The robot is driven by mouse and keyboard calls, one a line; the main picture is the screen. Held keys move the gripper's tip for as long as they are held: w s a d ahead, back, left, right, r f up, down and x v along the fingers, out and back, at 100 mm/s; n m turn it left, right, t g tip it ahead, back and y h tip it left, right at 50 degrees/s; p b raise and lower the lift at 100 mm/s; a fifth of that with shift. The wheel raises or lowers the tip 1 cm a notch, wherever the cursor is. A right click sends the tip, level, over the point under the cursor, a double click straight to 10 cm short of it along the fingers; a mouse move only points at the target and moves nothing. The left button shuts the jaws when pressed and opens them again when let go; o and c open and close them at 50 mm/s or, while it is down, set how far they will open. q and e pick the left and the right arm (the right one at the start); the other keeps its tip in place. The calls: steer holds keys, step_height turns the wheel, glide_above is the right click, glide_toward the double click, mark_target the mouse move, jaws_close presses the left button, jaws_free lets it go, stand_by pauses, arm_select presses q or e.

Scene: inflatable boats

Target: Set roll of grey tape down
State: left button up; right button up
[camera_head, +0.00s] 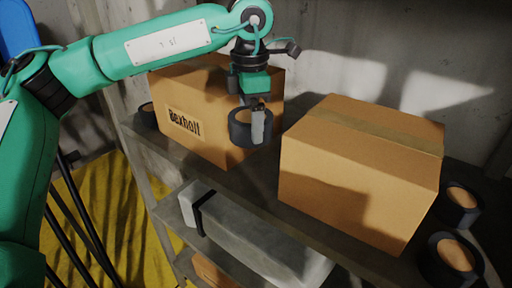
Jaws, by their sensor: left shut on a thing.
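My left gripper (259,117) is shut on a roll of grey tape (239,131), dark on its outside with a brown core. The roll is in front of the labelled cardboard box, over the front part of the top shelf (232,176). I cannot tell whether the roll touches the shelf. One finger shows across the roll's right side; the other finger is mostly hidden. My right gripper is not in view.
A cardboard box marked "Bexholl" (190,140) stands behind the roll. A larger box (350,180) stands to the right. Other tape rolls lie at the far right (450,262) and at the left end (147,117). A grey case (250,240) lies on the shelf below.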

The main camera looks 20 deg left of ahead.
arm_select(q)
steer(key=shift+w+d+r+p, duration=0.15)
steer(key=shift+w+d+p, duration=0.1)
steer(key=shift+w, duration=0.2)
steer(key=shift+w+d+r+p, duration=0.1)
steer(key=shift+w+d+p, duration=0.1)
steer(key=shift+w, duration=0.2)
steer(key=f+p, duration=0.1)
steer(key=f, duration=0.3)
steer(key=f+p, duration=0.2)
steer(key=f, duration=0.2)
steer(key=shift+s+a+f+p, duration=0.15)
steer(key=shift+a+p, duration=0.05)
steer(key=shift+p, duration=0.1)
steer(key=shift+f, duration=0.25)
step_height(320, 180, down, 3)
steer(key=shift+d+r+p, duration=0.15)
steer(key=shift+p, duration=0.85)
steer(key=shift+f, duration=0.75)
steer(key=o, duration=0.8)
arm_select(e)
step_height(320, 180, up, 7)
arm_select(q)
steer(key=shift+r, duration=0.1)
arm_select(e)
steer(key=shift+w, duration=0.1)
